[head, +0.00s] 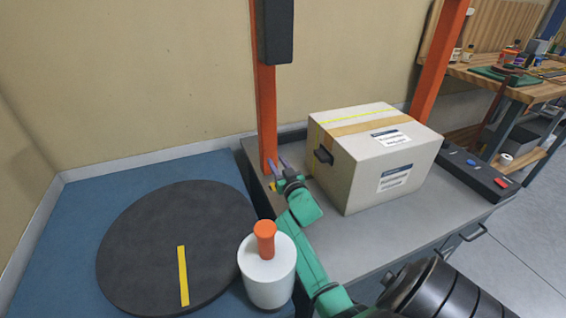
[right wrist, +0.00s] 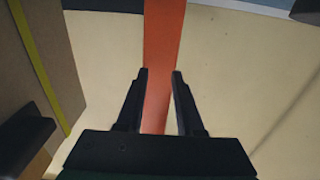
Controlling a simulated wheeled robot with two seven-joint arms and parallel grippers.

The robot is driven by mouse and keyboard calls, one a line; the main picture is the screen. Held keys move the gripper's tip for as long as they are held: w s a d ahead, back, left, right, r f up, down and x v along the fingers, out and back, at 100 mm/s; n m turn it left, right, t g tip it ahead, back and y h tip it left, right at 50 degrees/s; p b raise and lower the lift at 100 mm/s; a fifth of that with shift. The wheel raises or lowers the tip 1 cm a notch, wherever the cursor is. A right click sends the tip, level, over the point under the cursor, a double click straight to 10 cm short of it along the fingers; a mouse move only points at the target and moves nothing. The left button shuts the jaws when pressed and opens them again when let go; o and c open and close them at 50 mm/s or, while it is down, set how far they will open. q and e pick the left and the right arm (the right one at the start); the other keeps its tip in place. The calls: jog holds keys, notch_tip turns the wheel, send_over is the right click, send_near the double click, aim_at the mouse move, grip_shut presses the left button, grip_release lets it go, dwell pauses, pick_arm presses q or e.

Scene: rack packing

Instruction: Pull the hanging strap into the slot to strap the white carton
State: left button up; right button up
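The white carton (head: 351,178) stands on the grey table, with brown tape and a thin yellow strap (head: 350,113) across its top. In the right wrist view a yellow strap (right wrist: 42,75) runs along the carton (right wrist: 65,35). A black part (head: 323,155) juts from the carton's left side. My right gripper (head: 278,166) is left of the carton, near the foot of the left orange post (head: 266,115). Its fingers (right wrist: 157,100) are apart, with the post showing between them and no strap visible there. I cannot make out the slot or a loose strap end. My left gripper is out of view.
A black box (head: 275,30) is on the left post; a right orange post (head: 435,65) stands behind the carton. A dark round disc (head: 140,250) with a yellow bar and a white cylinder (head: 268,282) with an orange top are left. A dark button panel (head: 478,176) is right.

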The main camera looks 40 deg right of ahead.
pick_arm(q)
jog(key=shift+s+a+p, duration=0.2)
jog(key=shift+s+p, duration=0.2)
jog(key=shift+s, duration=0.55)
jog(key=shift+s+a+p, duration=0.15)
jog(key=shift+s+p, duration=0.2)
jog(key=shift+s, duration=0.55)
pick_arm(e)
jog(key=v, duration=1.4)
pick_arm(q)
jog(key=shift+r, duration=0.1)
pick_arm(e)
jog(key=shift+a, duration=0.1)
